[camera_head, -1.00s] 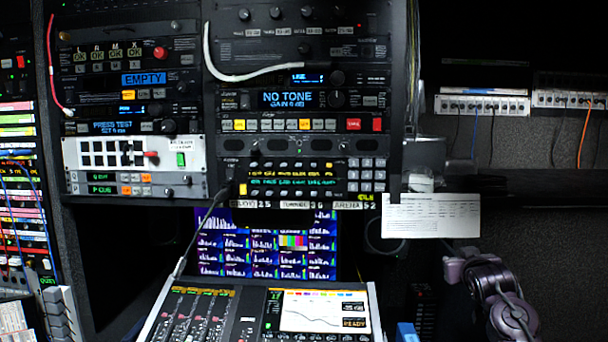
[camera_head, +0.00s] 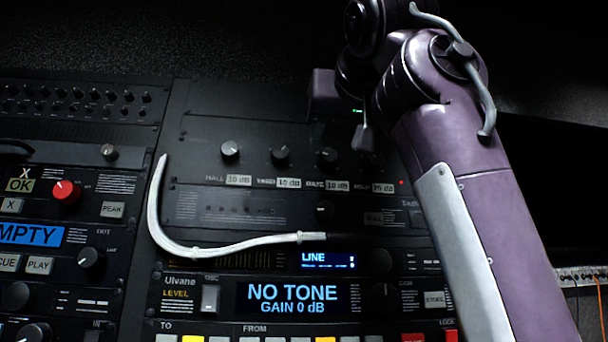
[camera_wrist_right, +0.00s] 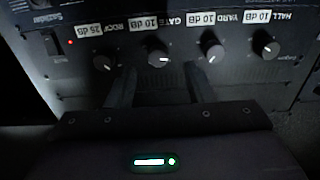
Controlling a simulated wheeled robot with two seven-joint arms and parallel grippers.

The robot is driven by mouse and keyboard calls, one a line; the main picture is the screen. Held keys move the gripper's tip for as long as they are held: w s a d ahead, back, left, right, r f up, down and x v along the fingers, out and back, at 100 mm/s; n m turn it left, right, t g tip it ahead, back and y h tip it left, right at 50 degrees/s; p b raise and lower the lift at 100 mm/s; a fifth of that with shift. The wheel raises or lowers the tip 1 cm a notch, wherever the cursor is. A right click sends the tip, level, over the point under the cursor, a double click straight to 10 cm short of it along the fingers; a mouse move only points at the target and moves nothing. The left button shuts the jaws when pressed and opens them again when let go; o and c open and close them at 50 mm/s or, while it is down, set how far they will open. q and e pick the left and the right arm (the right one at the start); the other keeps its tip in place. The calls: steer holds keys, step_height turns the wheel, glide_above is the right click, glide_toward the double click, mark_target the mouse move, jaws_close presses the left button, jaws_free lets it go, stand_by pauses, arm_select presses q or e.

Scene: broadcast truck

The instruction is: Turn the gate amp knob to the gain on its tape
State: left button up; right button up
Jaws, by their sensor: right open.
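The gate amp knob (camera_wrist_right: 157,53) is a dark round knob with a white mark pointing right in the right wrist view, where the panel appears upside down. Its white tape (camera_wrist_right: 146,25) reads 10 dB beside the word GATE. In the head view the gate knob (camera_head: 328,157) is third in the row, above its tape (camera_head: 337,186). My right gripper (camera_wrist_right: 160,78) is open and empty, its fingers spread to either side of the knob's line and apparently short of it. In the head view the right gripper (camera_head: 362,138) hangs before the row's right end. My left gripper is out of view.
The hall knob (camera_head: 230,150) and yard knob (camera_head: 280,155) sit left of the gate knob. The roof knob (camera_wrist_right: 104,58) is close beside one finger in the wrist view. A white cable (camera_head: 220,246) curves across the rack below. A NO TONE display (camera_head: 292,297) is lower.

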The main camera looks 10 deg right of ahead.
mark_target(330, 156)
steer(key=p, duration=0.1)
steer(key=w, duration=0.1)
steer(key=w+r+p, duration=0.1)
steer(key=shift+d+p, duration=0.25)
steer(key=shift+p, duration=0.05)
steer(key=w+p, duration=0.1)
steer(key=w, duration=0.2)
steer(key=shift+w+f, duration=0.1)
steer(key=shift+w, duration=0.05)
steer(key=shift+w+a+f, duration=0.1)
steer(key=shift+w+f, duration=0.05)
steer(key=shift+w, duration=0.55)
steer(key=shift+s, duration=0.3)
steer(key=shift+c, duration=1.3)
steer(key=c, duration=0.5)
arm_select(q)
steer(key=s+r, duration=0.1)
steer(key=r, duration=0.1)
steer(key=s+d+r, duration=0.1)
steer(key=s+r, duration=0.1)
arm_select(e)
steer(key=shift+c, duration=1.2)
